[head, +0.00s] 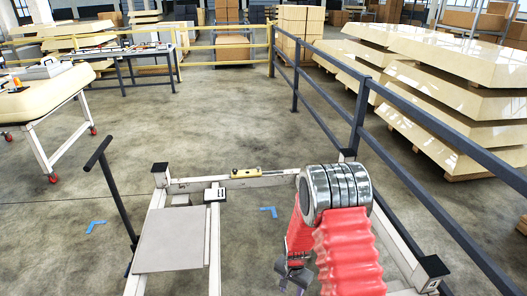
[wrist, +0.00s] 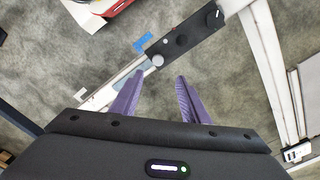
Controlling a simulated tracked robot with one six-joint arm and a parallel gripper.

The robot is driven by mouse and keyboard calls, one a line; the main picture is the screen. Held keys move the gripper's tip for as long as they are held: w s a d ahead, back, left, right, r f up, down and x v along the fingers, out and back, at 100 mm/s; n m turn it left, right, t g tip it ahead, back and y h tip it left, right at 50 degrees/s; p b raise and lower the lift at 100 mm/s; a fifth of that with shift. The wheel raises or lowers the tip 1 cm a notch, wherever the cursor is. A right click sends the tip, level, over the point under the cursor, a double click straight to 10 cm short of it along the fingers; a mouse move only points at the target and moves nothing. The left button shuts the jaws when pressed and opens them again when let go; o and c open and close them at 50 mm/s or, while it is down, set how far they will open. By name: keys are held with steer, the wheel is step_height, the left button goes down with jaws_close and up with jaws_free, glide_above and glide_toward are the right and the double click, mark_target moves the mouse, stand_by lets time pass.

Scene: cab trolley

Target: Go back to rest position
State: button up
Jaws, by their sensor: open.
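My gripper (head: 294,274) hangs low in the head view, beside the red-sleeved part of my arm and inside the outline of the white trolley frame (head: 215,250). The wrist view shows its two purple fingers (wrist: 161,78) spread apart with nothing between them. Beyond the fingertips in that view lies a dark bar with round knobs (wrist: 183,34), apparently below the gripper. Part of the gripper is small and hard to make out in the head view.
The trolley has black corner caps, a grey plate (head: 170,240) and a black handle post (head: 112,190). A yellow piece (head: 246,173) sits on its crossbar. A dark railing (head: 400,140) runs along the right, before stacked cream panels (head: 430,85). Open floor lies beyond the trolley.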

steer(key=shift+s, duration=0.1)
steer(key=s+r+n+g, duration=0.2)
steer(key=s+n, duration=0.1)
steer(key=s, duration=0.3)
steer(key=s+r+n+t, duration=0.1)
steer(key=s+r, duration=0.4)
steer(key=r, duration=0.9)
steer(key=s+d+r+n+t, duration=0.1)
steer(key=s+r+t, duration=0.3)
steer(key=r, duration=1.1)
steer(key=s+r+n+t, duration=0.2)
steer(key=s+r, duration=0.6)
steer(key=r, duration=0.7)
steer(key=shift+d+r+n+t, duration=0.2)
steer(key=shift+d+n+t, duration=0.1)
steer(key=shift+d+n, duration=0.15)
stand_by(0.5)
steer(key=shift+c, duration=0.7)
